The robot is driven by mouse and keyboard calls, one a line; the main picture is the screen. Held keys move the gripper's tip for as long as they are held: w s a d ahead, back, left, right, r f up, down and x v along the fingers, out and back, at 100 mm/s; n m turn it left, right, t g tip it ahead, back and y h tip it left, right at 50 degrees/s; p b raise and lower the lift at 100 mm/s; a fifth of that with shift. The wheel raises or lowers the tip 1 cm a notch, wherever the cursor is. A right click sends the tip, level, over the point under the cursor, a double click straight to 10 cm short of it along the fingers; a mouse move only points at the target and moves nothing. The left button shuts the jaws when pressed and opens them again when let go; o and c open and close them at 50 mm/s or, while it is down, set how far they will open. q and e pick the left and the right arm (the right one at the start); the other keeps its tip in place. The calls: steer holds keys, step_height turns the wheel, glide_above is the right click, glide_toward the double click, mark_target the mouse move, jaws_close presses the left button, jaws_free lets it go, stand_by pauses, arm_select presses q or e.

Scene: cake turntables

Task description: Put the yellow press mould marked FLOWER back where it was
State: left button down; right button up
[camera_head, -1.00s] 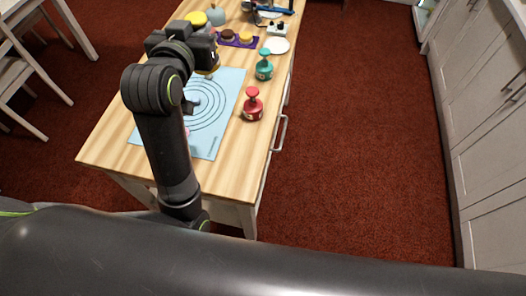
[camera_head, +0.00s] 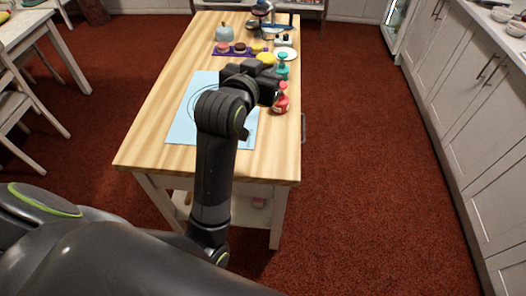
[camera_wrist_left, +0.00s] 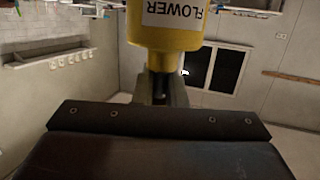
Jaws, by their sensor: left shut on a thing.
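The yellow press mould marked FLOWER (camera_wrist_left: 168,28) fills the top of the left wrist view, its label upside down in the picture. My left gripper (camera_wrist_left: 161,88) is shut on its narrow neck. In the head view, the yellow top of the mould (camera_head: 266,58) shows just beyond my left gripper (camera_head: 264,74), which hides the rest. The gripper is over the right side of the table, close to the red press mould (camera_head: 280,103) and the teal press mould (camera_head: 283,62). I cannot tell whether the yellow mould touches the table. My right gripper is not in view.
A light blue mat (camera_head: 184,130) lies on the wooden table (camera_head: 145,140), partly behind my left arm. The table's near left corner is clear.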

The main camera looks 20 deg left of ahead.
arm_select(q)
steer(key=shift+m+h, duration=0.3)
steer(key=shift+h, duration=0.1)
steer(key=w+f+b, duration=0.1)
steer(key=f+b, duration=0.1)
steer(key=f, duration=0.6)
steer(key=w+d+f+b, duration=0.1)
steer(key=w+f+b, duration=0.1)
steer(key=f, duration=0.6)
steer(key=w+d+f+b, duration=0.1)
steer(key=w+f+b, duration=0.1)
steer(key=f, duration=0.7)
steer(key=shift+w+b, duration=0.25)
steer(key=shift+b, duration=0.15)
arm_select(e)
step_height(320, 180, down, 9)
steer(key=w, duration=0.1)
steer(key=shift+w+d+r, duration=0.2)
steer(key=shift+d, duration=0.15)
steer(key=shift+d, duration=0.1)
arm_select(q)
steer(key=shift+f, duration=0.1)
steer(key=c, duration=1.5)
jaws_free()
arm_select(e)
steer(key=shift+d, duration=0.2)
